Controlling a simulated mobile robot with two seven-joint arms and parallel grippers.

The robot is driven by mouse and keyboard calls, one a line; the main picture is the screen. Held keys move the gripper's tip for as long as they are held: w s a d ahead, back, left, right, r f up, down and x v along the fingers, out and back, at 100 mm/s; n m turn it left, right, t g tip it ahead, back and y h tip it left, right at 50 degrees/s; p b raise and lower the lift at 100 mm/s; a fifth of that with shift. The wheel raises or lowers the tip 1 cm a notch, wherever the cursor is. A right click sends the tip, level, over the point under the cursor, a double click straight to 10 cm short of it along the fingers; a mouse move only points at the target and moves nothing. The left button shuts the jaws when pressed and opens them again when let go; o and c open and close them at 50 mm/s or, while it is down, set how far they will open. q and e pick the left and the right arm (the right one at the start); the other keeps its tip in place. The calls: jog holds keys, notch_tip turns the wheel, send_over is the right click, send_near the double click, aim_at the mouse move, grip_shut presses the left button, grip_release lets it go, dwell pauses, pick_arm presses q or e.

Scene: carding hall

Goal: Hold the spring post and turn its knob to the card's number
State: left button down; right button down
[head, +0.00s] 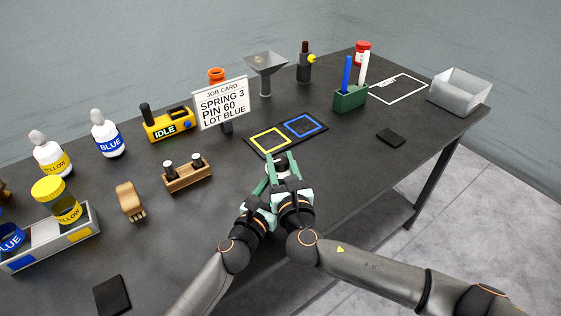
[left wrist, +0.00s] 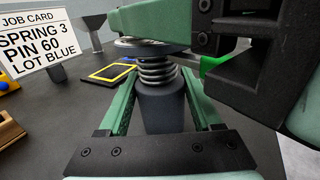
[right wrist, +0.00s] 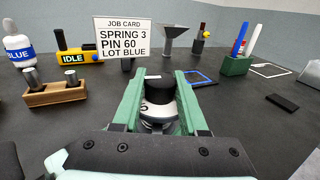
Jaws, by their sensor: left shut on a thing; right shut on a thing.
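The job card (head: 221,104) reads SPRING 3, PIN 60, LOT BLUE. The spring post (left wrist: 163,106) has a dark grey body with a metal coil spring (left wrist: 157,70) above it. My left gripper (left wrist: 160,88) is shut around the post body below the spring. My right gripper (right wrist: 161,80) is shut on the black knob (right wrist: 159,88) at the top. A pale dial ring (right wrist: 158,110) with dark marks shows under the knob. I cannot read its setting, as the fingers hide much of it. In the head view both grippers overlap and largely hide the post.
A mat with yellow (head: 268,141) and blue (head: 305,126) squares lies just behind the post. A wooden block with two pins (head: 188,178) stands to the left, near a yellow IDLE box (head: 167,124). A green pen holder (head: 350,97) and grey bin (head: 460,92) stand right.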

jog(key=shift+r, duration=0.1)
jog(key=shift+c, duration=2.2)
grip_release()
jog(key=shift+s, duration=0.15)
jog(key=v, duration=1.1)
jog(key=shift+s, duration=0.35)
jog(key=shift+d, duration=0.1)
